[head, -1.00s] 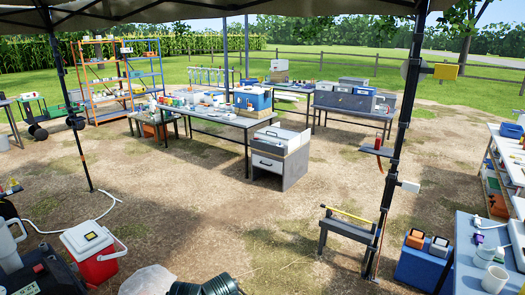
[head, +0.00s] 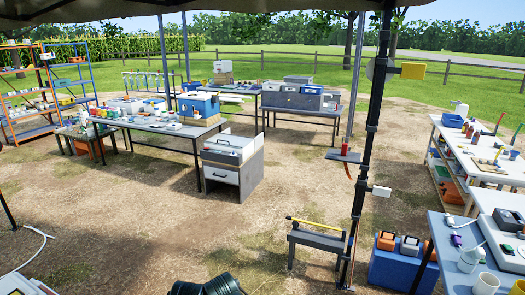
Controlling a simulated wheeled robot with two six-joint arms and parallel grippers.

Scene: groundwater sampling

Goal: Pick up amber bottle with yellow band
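No amber bottle with a yellow band can be made out with certainty. Small brown-red bottles (head: 469,131) stand on the white-topped table (head: 448,137) at the right edge of the head view; they are too small to show any band. A small red-brown item (head: 345,147) stands on a little shelf fixed to the black canopy post. Small bottles and vessels also stand on the long table (head: 160,124) at the left middle, too small to tell apart.
A black canopy post (head: 362,150) stands right of centre, with a low bench-like stand (head: 318,239) beside it. A blue box (head: 392,268) and a blue-grey table (head: 450,258) fill the lower right. A drawer cabinet (head: 228,170) stands mid-scene. The dirt ground between is largely clear.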

